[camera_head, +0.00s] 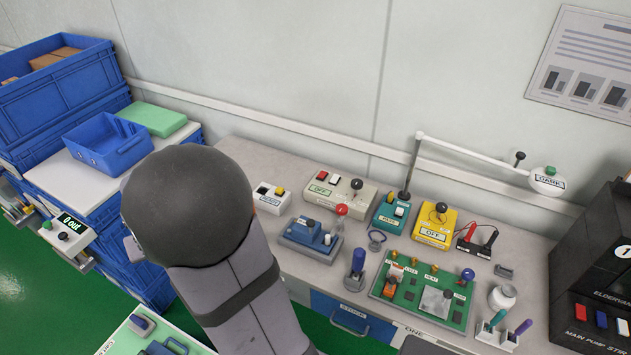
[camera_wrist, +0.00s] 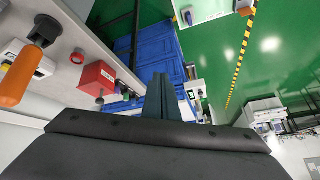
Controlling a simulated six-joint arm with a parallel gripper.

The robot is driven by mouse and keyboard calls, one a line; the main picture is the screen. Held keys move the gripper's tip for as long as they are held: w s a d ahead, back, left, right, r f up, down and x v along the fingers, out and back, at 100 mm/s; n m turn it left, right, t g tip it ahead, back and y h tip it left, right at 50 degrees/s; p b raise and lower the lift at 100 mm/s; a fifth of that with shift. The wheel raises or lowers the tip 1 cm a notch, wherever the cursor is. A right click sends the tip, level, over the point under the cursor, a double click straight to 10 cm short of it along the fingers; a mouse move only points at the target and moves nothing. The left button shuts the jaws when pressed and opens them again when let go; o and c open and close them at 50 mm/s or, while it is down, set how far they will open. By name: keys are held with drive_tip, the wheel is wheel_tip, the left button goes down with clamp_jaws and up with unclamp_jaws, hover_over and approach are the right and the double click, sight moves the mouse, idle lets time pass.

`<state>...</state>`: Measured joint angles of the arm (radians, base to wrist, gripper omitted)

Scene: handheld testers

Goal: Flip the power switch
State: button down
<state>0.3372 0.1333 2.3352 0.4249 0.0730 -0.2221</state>
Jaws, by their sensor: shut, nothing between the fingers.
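No part in view is clearly readable as a power switch, and I cannot tell which device it belongs to. Candidates in the head view are a beige box (camera_head: 322,195) and a yellow box (camera_head: 433,228), both labelled OFF and topped with dark knobs. In the head view my arm hides the gripper and part of the bench's left end.
A dark cabinet (camera_head: 600,262) stands at right. In the wrist view, a red box (camera_wrist: 95,78) and an orange handle (camera_wrist: 14,84) are at left.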

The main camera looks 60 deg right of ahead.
drive_tip(key=s+d+m+h+b, duration=0.1)
drive_tip(key=d+m+h+b, duration=0.4)
drive_tip(key=d, duration=1.9)
drive_tip(key=s+d+f+m+g+h, duration=0.1)
drive_tip(key=s+d+m+g+h, duration=0.5)
drive_tip(key=s+d, duration=0.7)
drive_tip(key=shift+s+d+m+g+h, duration=0.25)
drive_tip(key=shift+s+m+g+h, duration=0.2)
drive_tip(key=shift+s, duration=0.55)
drive_tip(key=shift+d, duration=0.1)
